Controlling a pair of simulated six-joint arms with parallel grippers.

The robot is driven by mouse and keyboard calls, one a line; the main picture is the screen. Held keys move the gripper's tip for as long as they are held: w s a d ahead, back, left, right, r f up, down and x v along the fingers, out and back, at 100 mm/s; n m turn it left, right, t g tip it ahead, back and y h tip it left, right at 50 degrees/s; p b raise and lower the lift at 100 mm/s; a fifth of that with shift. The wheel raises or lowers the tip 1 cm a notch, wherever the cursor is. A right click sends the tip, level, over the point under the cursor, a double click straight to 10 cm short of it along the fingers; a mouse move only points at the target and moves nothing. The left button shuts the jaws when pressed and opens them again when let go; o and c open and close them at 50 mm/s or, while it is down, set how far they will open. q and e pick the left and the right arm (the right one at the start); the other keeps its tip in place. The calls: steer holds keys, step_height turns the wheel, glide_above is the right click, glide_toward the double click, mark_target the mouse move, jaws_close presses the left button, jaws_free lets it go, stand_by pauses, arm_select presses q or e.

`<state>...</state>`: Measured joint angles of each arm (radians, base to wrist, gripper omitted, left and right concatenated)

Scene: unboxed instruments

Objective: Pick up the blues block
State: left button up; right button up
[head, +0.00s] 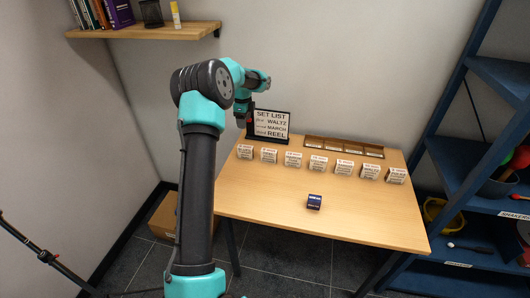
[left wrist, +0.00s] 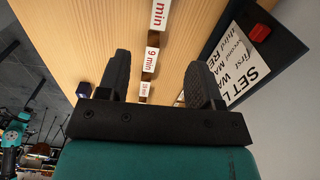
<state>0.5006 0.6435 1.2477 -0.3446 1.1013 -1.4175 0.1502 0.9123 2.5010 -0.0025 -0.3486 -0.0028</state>
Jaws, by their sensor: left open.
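A small dark blue block (head: 314,202) sits alone on the table in front of the row of white-faced blocks; its label is too small to read. A small dark block also shows at the left in the left wrist view (left wrist: 84,90). Several white-faced blocks with small labels stand in a row, one at the left end (head: 245,153) and one at the right end (head: 396,176). I cannot read which is named blues. My left gripper (head: 245,118) is by the set list sign at the table's back left. In the left wrist view its fingers (left wrist: 158,78) are apart and empty. My right gripper is not in view.
The set list sign (head: 270,124) reads waltz, march, reel. A long brown rack (head: 343,147) lies at the table's back edge. The front of the wooden table (head: 270,205) is mostly clear. A blue shelf unit (head: 443,170) stands at the right.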

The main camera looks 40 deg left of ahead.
mark_target(245, 147)
arm_select(q)
steer(key=shift+s+a, duration=0.15)
steer(key=shift+f, duration=0.1)
step_height(245, 147, down, 12)
steer(key=shift+f, duration=0.1)
stand_by(0.5)
steer(key=shift+f, duration=2.65)
steer(key=c, duration=1)
